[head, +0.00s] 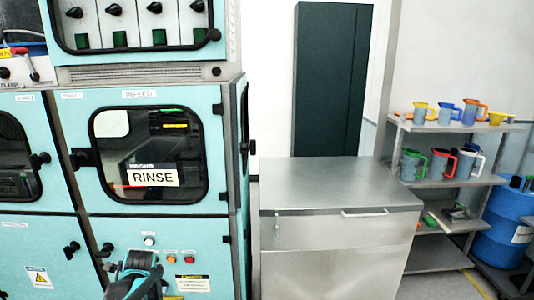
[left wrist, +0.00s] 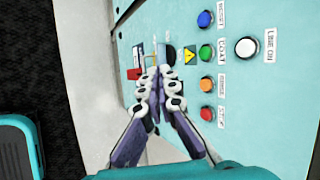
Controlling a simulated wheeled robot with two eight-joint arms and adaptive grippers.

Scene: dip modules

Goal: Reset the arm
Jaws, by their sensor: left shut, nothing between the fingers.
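My left arm (head: 138,275) rises from the bottom edge of the head view, in front of the lower part of the teal machine. In the left wrist view my left gripper (left wrist: 157,100) is shut and empty, its purple and white fingers meeting at the tips. It points toward the machine's control panel (left wrist: 270,100), beside the buttons. I cannot tell whether the tips touch anything. The panel has a blue button (left wrist: 206,19), a green one (left wrist: 206,52), an orange one (left wrist: 206,84), a red one (left wrist: 207,113) and a white one (left wrist: 246,48). My right gripper is in neither view.
The teal machine's window (head: 150,153) bears a RINSE sign. A steel cabinet (head: 340,185) stands right of it, with a dark tall locker (head: 330,80) behind. A shelf (head: 450,182) holds coloured jugs; a blue drum (head: 505,225) stands at far right.

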